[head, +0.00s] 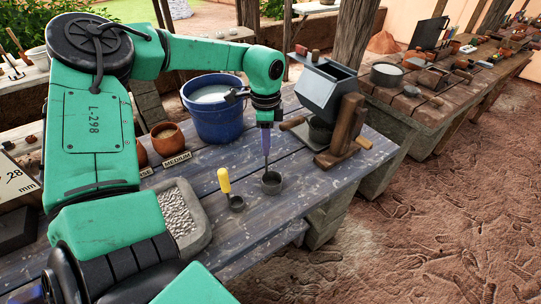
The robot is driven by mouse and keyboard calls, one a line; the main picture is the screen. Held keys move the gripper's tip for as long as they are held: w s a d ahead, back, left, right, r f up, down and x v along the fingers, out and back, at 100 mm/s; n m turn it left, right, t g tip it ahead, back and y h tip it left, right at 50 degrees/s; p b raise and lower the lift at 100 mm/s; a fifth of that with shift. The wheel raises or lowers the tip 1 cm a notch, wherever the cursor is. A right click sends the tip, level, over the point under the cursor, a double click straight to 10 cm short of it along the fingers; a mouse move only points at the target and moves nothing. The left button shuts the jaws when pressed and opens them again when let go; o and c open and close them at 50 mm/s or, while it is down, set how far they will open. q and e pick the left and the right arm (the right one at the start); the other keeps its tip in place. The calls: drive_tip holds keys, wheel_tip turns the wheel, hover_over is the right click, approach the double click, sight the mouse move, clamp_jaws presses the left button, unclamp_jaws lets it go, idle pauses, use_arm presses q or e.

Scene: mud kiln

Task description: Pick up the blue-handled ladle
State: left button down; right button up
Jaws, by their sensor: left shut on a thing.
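The blue-handled ladle (266,140) is upright near the middle of the blue plank table, its handle a purplish blue. Its thin stem runs down to a round dark grey bowl (271,185). My left gripper (265,121) comes down from above and is shut on the top of the handle. I cannot tell whether the bowl touches the table or hangs just over it. My right gripper is not in view.
A yellow-handled ladle (224,181) stands close on the left. A blue bucket (214,122) of pale liquid is behind. A grey hopper on a wooden stand (345,134) is at right. A stone trough of pebbles (198,240) is front left. The table's front right is clear.

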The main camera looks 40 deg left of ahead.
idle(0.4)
use_arm(q)
wheel_tip(320, 180, up, 10)
drive_tip(key=shift+w+a+f+b, duration=0.1)
drive_tip(key=shift+b, duration=0.75)
wheel_tip(320, 180, up, 10)
drive_tip(key=c, duration=1.2)
unclamp_jaws()
clamp_jaws()
